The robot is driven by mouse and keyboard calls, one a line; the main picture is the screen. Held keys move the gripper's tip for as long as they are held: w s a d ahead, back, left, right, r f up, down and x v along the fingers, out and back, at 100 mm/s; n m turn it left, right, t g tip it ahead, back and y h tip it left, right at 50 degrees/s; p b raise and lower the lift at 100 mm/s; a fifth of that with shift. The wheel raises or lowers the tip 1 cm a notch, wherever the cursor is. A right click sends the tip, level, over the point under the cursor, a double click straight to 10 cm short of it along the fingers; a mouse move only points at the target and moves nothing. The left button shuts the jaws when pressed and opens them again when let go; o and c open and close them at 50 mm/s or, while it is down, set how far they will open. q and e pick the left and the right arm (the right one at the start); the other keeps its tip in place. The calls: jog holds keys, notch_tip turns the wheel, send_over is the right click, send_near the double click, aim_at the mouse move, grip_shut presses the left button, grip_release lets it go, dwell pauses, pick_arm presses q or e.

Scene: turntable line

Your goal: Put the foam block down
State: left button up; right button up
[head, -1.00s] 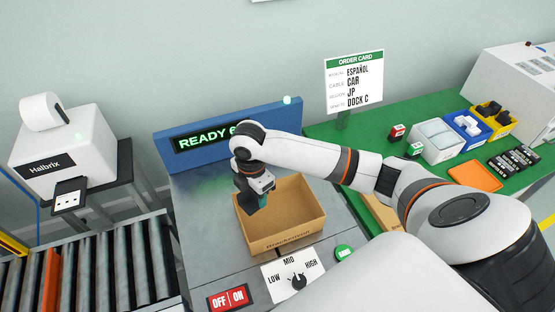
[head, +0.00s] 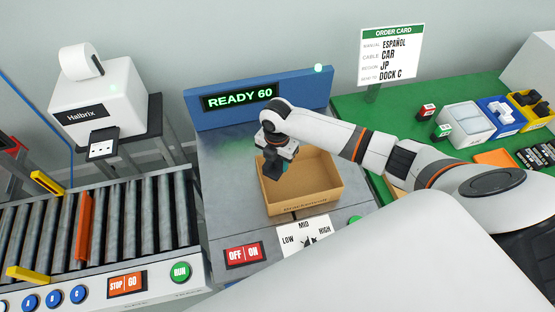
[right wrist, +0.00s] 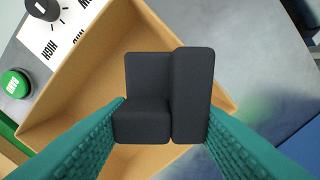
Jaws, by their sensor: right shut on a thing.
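The foam block (right wrist: 160,98) is dark grey and L-shaped in the right wrist view, between the two teal fingers of my right gripper (right wrist: 165,118). My right gripper is shut on it. In the head view my right gripper (head: 275,168) points down over the left part of an open cardboard box (head: 328,195). In the right wrist view the box (right wrist: 60,95) lies below the block, and its visible floor looks empty. I cannot tell the exact gap between block and box floor. My left gripper is not in view.
The box stands on a grey metal table (head: 230,185) before a "READY 60" display (head: 240,97). A dial panel (head: 303,238) and OFF/ON switch (head: 245,254) are in front. A roller conveyor (head: 110,225) is left; a green bench (head: 400,110) with bins is right.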

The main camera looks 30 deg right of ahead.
jog(key=shift+f, duration=0.75)
jog(key=shift+f, duration=0.6)
jog(key=o, duration=0.9)
jog(key=shift+o, duration=0.2)
jog(key=shift+r, duration=0.15)
jog(key=shift+r, duration=0.3)
notch_tip(320, 180, up, 12)
jog(key=b, duration=0.1)
jog(key=shift+r+b, duration=0.25)
jog(key=shift+b, duration=0.05)
